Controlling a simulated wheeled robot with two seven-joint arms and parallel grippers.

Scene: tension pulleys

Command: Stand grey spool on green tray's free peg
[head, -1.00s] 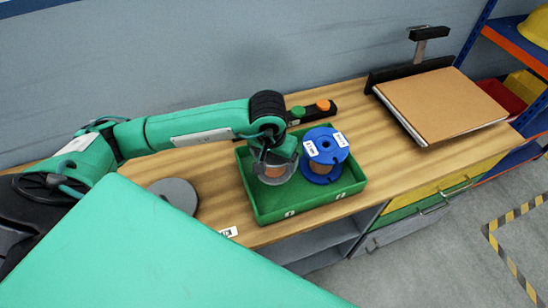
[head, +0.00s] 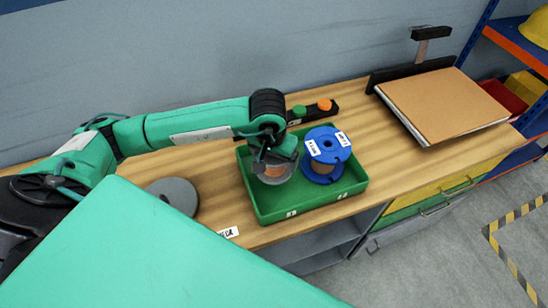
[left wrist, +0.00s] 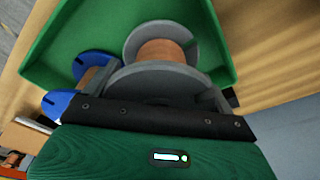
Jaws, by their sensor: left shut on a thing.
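The green tray (head: 262,208) sits on the wooden bench. My left gripper (head: 272,160) is shut on the grey spool (head: 274,174), which is over the left part of the tray. In the left wrist view the grey spool (left wrist: 160,46) shows its two grey flanges and copper-coloured winding, with the jaws at its near flange. A blue spool (head: 325,155) stands upright in the tray's right part, close beside the grey one. The free peg is hidden, and I cannot tell whether the grey spool touches the tray floor. My right gripper is out of view.
A grey disc (head: 176,194) lies on the bench left of the tray. A black box with green and orange buttons (head: 318,110) is behind it. A cardboard-coloured board (head: 440,102) lies at the right. Bare bench lies between tray and board.

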